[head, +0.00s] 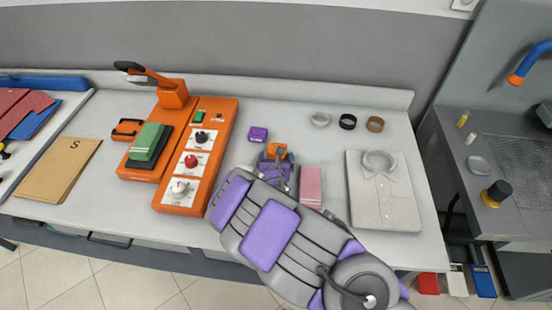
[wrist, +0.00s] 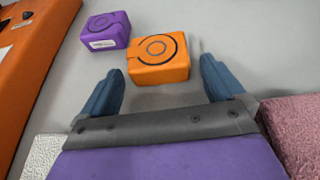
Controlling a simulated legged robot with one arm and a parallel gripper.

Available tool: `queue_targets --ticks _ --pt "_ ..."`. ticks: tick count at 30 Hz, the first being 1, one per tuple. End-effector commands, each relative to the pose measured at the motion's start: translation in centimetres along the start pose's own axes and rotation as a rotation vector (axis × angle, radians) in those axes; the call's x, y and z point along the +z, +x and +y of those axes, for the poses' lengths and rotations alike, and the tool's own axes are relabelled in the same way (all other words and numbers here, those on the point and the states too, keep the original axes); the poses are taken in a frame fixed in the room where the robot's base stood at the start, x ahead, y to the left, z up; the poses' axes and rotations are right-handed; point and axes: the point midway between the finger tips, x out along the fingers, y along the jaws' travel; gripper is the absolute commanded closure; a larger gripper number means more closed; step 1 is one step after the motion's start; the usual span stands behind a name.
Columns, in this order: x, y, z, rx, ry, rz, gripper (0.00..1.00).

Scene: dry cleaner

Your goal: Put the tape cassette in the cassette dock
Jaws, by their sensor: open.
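Two small cassette-like boxes with a ring mark on top lie on the counter. The orange one (head: 277,149) is just beyond my gripper (head: 275,167); the purple one (head: 257,134) is behind it to the left. In the wrist view, the orange box (wrist: 158,68) lies ahead of and between the open fingers of my gripper (wrist: 160,85), with nothing held. The purple box (wrist: 106,33), with a white label, is farther left. Which box is the task's cassette is not marked. A small orange-and-black holder (head: 127,129) beside the orange machine may be the dock; I cannot tell.
The orange machine (head: 196,155) with knobs, green pad (head: 147,141) and raised lever stands left. A pink cloth stack (head: 311,186) sits close right of my gripper. A folded shirt (head: 382,190) and three rings (head: 348,122) are farther right. The counter behind the boxes is clear.

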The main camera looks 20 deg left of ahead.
Motion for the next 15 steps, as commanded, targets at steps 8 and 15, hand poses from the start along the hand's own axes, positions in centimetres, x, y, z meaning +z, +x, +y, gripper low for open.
queue_targets --ticks 8,15 --pt "0.1 -2.1 0.1 0.001 -0.005 0.001 0.04" --pt "0.2 -6.0 0.0 0.0 -0.006 0.003 0.04"
